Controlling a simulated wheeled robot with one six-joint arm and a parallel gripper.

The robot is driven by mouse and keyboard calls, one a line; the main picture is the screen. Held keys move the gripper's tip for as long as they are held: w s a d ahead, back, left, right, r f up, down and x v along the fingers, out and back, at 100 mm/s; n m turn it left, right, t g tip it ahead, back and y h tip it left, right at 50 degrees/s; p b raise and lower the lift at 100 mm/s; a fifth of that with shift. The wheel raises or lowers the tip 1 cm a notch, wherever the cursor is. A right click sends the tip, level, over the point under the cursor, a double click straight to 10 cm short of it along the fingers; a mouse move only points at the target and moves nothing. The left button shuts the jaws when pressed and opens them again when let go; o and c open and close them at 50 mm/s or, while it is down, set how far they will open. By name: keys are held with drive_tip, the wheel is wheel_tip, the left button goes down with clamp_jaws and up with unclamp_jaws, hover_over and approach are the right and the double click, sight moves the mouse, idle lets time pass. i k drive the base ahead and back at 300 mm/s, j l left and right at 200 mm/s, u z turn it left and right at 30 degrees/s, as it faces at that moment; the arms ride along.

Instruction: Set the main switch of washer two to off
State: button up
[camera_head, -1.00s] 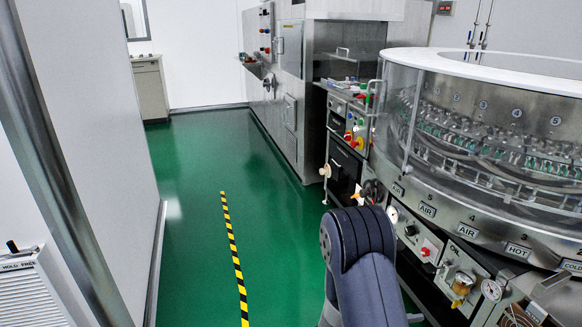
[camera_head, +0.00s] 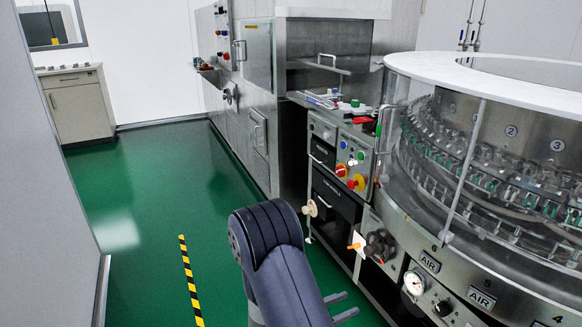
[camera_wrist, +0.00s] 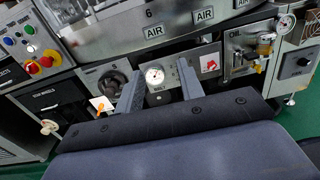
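The round washer (camera_head: 480,120) with a clear wall fills the right of the head view. Its front carries a black rotary knob (camera_head: 379,246), a round gauge (camera_head: 414,283) and a small dark knob (camera_head: 442,308). In the wrist view, the black knob (camera_wrist: 113,83) lies left of the gauge (camera_wrist: 155,75), and a red switch on a white plate (camera_wrist: 209,65) lies to its right. Red-and-yellow knobs (camera_head: 348,176) sit on a panel farther left. I cannot tell which is washer two's main switch. My gripper (camera_head: 352,303) is open and empty; in the wrist view its fingers (camera_wrist: 160,67) flank the gauge, apart from the panel.
A valve handle (camera_head: 310,208) and an orange-tipped lever (camera_head: 356,246) stick out from the front. A steel machine (camera_head: 262,100) stands behind. The green floor (camera_head: 150,190) with a striped line (camera_head: 190,280) is open to the left. A cabinet (camera_head: 78,105) stands at the back.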

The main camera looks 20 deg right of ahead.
sight(340, 171)
drive_tip(key=i+l+u, duration=0.15)
drive_tip(key=i, duration=0.35)
drive_tip(key=i+l+u, duration=0.15)
drive_tip(key=i, duration=0.35)
drive_tip(key=i+l+u, duration=0.15)
drive_tip(key=i+l, duration=0.15)
drive_tip(key=i, duration=0.15)
drive_tip(key=i+l+z, duration=0.2)
drive_tip(key=l, duration=0.2)
drive_tip(key=i+l+z, duration=0.2)
drive_tip(key=i+l, duration=0.1)
drive_tip(key=l, duration=0.1)
